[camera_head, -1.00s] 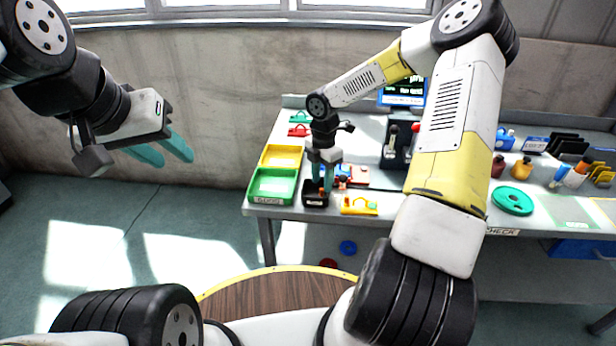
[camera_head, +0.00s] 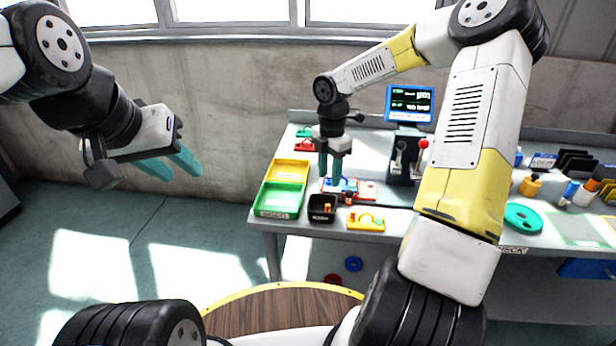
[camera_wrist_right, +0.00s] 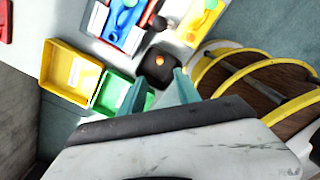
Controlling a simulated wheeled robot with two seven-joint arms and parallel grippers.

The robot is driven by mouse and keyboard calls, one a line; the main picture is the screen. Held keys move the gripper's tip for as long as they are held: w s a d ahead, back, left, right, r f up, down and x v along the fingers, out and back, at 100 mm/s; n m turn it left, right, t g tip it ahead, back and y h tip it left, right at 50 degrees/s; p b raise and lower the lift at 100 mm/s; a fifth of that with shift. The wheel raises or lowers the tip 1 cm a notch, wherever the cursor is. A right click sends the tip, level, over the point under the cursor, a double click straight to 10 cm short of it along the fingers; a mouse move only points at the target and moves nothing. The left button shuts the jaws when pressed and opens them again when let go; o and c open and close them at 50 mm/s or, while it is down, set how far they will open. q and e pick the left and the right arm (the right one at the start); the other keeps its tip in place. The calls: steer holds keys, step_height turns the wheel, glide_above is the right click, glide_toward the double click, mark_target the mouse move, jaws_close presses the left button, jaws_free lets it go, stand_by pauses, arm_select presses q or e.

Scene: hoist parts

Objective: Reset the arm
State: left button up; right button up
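My right gripper (camera_head: 330,178) is above the table in the head view, behind and above a small black box (camera_head: 322,214). Its teal fingers are apart with nothing between them. In the right wrist view its fingers (camera_wrist_right: 158,88) also stand apart, with the black box (camera_wrist_right: 152,76) just beyond them. A small orange piece (camera_wrist_right: 159,60) shows in the box. My left gripper (camera_head: 184,168) hangs at the left, over the floor and clear of the table. Its teal fingers look apart and empty.
A green bin (camera_head: 277,214) and a yellow bin (camera_head: 287,163) line the table's left end. A yellow part (camera_head: 367,222) lies right of the black box. A blue part on a red-and-white base (camera_head: 364,190) is behind it. A screen (camera_head: 410,103) and a lever unit (camera_head: 405,153) stand further right.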

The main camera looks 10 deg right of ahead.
steer(key=s+a+r+m+t+y, duration=0.2)
steer(key=s+r+m+t, duration=0.4)
steer(key=s+r+m, duration=1.5)
steer(key=s+m, duration=0.2)
steer(key=s, duration=0.1)
steer(key=shift+r, duration=0.15)
